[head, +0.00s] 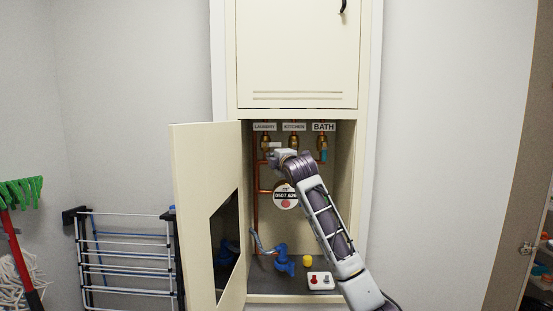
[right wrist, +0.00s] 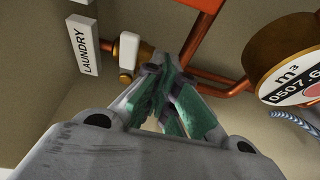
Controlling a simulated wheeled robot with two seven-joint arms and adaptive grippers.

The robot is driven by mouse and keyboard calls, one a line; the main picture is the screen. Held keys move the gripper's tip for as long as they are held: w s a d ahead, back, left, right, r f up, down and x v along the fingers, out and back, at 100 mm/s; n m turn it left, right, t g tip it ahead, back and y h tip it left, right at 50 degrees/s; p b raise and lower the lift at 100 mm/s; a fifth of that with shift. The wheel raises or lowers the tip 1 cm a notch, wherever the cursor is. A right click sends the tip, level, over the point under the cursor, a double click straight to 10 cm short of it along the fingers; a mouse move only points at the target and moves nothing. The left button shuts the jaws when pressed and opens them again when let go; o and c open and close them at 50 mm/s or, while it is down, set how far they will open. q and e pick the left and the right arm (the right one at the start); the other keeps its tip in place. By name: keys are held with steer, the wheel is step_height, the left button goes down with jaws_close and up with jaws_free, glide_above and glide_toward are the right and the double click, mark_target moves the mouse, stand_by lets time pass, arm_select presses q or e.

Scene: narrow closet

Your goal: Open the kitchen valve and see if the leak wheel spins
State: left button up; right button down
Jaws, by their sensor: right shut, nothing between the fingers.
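In the head view the kitchen valve (head: 294,142) is a brass fitting under the KITCHEN label (head: 294,127), partly hidden below by my right gripper. My right gripper (head: 275,155) is shut and empty, in front of the pipes at the laundry valve (head: 266,143). In the right wrist view its closed green fingertips (right wrist: 168,68) are close to the laundry valve's brass body and pale handle (right wrist: 128,52); I cannot tell if they touch. The round water meter (head: 285,195) reads 0507.626 with red marks below; the leak wheel's motion cannot be told. My left gripper is not in view.
The bath valve (head: 322,143) is at the right. The cabinet door (head: 203,190) stands open to the left. A blue object (head: 284,262), a yellow cap (head: 307,260) and a switch box (head: 320,281) sit on the cabinet floor. A drying rack (head: 125,250) stands left.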

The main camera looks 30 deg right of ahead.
steer(key=shift+s+d, duration=0.55)
steer(key=shift+d, duration=0.3)
steer(key=shift+s+d, duration=0.55)
steer(key=shift+d, duration=0.3)
